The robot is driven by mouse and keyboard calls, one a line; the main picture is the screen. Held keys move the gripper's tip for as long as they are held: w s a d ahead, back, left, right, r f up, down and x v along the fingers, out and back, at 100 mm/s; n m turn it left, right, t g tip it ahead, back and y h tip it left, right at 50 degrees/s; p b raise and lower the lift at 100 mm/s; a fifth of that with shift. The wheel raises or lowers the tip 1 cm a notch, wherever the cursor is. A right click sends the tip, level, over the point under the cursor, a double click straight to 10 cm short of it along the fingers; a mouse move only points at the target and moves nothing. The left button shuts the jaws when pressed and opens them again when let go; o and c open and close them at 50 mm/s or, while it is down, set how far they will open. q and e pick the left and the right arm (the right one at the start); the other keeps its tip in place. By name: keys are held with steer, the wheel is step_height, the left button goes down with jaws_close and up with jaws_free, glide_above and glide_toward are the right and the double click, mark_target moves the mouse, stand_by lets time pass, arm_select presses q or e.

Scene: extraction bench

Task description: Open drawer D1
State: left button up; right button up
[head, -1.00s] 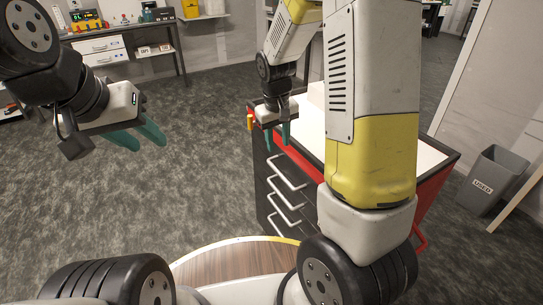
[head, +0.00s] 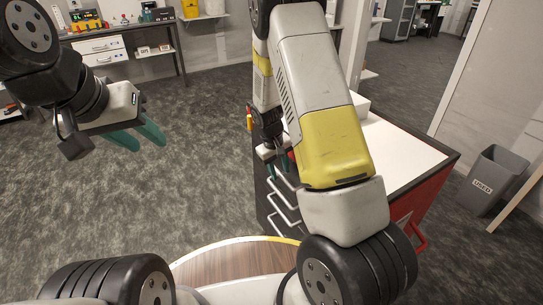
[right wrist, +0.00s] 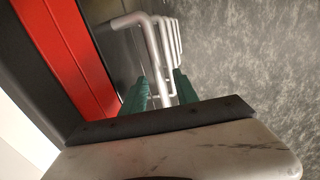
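The red and black cart (head: 432,196) has a stack of drawers with silver bar handles (head: 284,207) on its front; all drawers look shut. No D1 label is readable. My right gripper (head: 279,170) is at the upper part of the drawer front, pointing down. In the right wrist view its two green fingers (right wrist: 160,92) are apart, with the nearest silver handle (right wrist: 153,55) showing between and beyond them. I cannot tell whether they touch it. My left gripper (head: 138,138) is open and empty over the floor at the left, far from the cart.
The cart's white top (head: 405,152) carries a white box (head: 355,103), partly hidden by my right arm. A grey bin (head: 497,180) marked USED stands at the right. A workbench (head: 120,32) with white drawers is at the back left. The floor between is clear.

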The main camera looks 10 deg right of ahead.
steer(key=shift+f, duration=0.2)
jaws_close()
stand_by(1.3)
